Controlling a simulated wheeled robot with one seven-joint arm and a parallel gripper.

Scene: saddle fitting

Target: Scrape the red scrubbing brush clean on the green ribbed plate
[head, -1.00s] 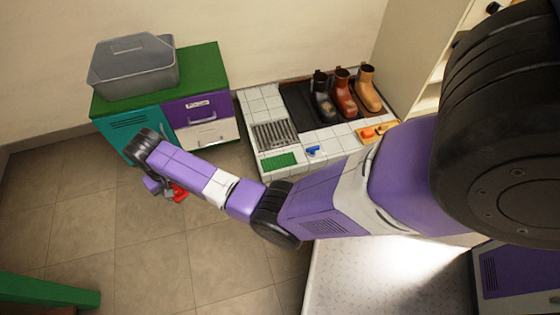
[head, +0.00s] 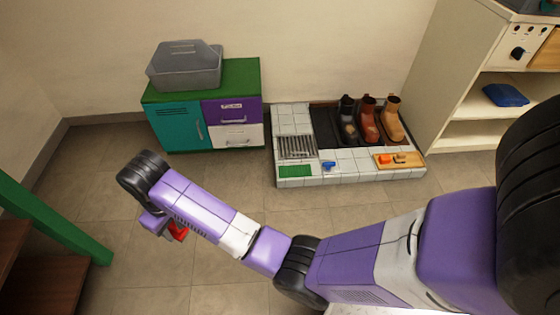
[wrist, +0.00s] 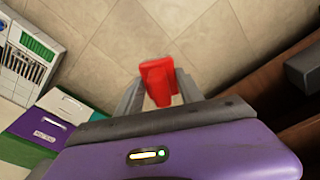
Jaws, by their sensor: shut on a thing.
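The red scrubbing brush (wrist: 158,82) is held between the two fingers of my gripper (wrist: 160,98) in the wrist view. In the head view the red brush (head: 178,232) shows just beside my gripper (head: 166,228), in the air over the tiled floor. Its bristles cannot be made out. The green ribbed plate (head: 296,171) lies on the front left corner of the white tiled platform, up and to the right of my gripper and well apart from it. The plate also shows in the wrist view (wrist: 37,47) at upper left.
On the platform are a metal grate (head: 297,147), a blue item (head: 329,166), several boots (head: 369,122) and a wooden tray (head: 412,161). A cabinet (head: 176,128) bearing a grey bin (head: 185,68) stands left of it. Stairs (head: 28,255) are at left. Floor between is clear.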

